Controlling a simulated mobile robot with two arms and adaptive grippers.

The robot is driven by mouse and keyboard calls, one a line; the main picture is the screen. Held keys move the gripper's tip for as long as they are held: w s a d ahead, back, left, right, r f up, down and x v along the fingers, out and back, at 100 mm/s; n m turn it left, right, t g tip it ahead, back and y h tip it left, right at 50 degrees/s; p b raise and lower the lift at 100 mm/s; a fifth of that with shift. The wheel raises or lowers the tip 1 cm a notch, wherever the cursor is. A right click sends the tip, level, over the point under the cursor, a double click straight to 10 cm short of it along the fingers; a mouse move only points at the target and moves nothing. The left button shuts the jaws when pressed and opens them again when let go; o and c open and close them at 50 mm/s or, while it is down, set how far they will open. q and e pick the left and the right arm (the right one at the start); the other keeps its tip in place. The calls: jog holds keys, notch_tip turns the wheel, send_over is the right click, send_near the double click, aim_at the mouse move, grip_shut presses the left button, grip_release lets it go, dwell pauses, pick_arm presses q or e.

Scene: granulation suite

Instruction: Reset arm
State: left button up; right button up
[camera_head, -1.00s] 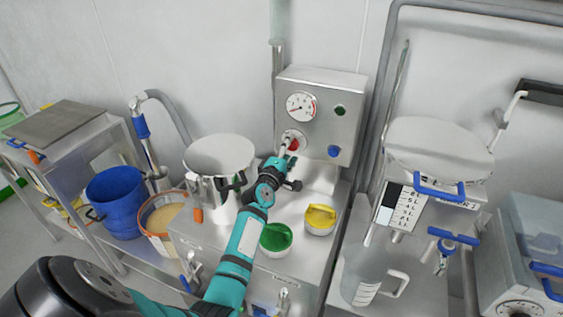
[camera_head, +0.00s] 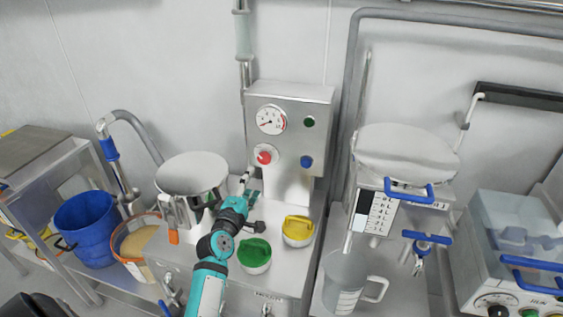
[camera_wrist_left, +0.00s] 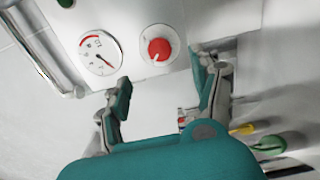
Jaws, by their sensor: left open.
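My left gripper (camera_head: 249,186) is open and empty in front of the steel control box (camera_head: 318,100), a little below the red knob (camera_head: 263,156). The fingers are apart from the knob. In the left wrist view the spread teal fingers of my left gripper (camera_wrist_left: 160,80) frame the space below the red knob (camera_wrist_left: 159,49), with nothing between them. The pressure gauge (camera_head: 270,120) is above the knob, and also shows in the left wrist view (camera_wrist_left: 100,53). My right gripper is not in view.
A steel pot (camera_head: 187,176) stands left. A clear jug (camera_head: 345,281) stands right. A blue bucket (camera_head: 86,231) is farther left.

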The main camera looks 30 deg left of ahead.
pick_arm(q)
jog(key=s+d+f+m+g+h, duration=0.3)
jog(key=s+d+f+m, duration=0.2)
jog(key=s+d+m, duration=0.15)
jog(key=s+d+f+m+g+h, duration=0.3)
jog(key=s+d+f+m+g, duration=0.15)
jog(key=d+m, duration=0.35)
jog(key=s+d+f+m+g+y, duration=0.1)
jog(key=s+d+m+g, duration=0.15)
jog(key=s, duration=0.45)
jog(key=s+d+f+m+g, duration=0.1)
jog(key=s+f+m+g, duration=0.15)
jog(key=s, duration=0.45)
jog(key=s+d+m+g+y, duration=0.1)
jog(key=s+m+g, duration=0.1)
jog(key=s+m, duration=0.35)
jog(key=s+f+n, duration=0.1)
jog(key=s+f, duration=0.1)
jog(key=f, duration=1.2)
jog(key=s+f+n, duration=0.1)
jog(key=s+f, duration=0.1)
jog(key=f, duration=1.2)
jog(key=s+a+f+g, duration=0.2)
jog(key=s+f, duration=1.2)
jog(key=s, duration=0.1)
jog(key=shift+s+a+f, duration=0.15)
jog(key=shift+a, duration=0.15)
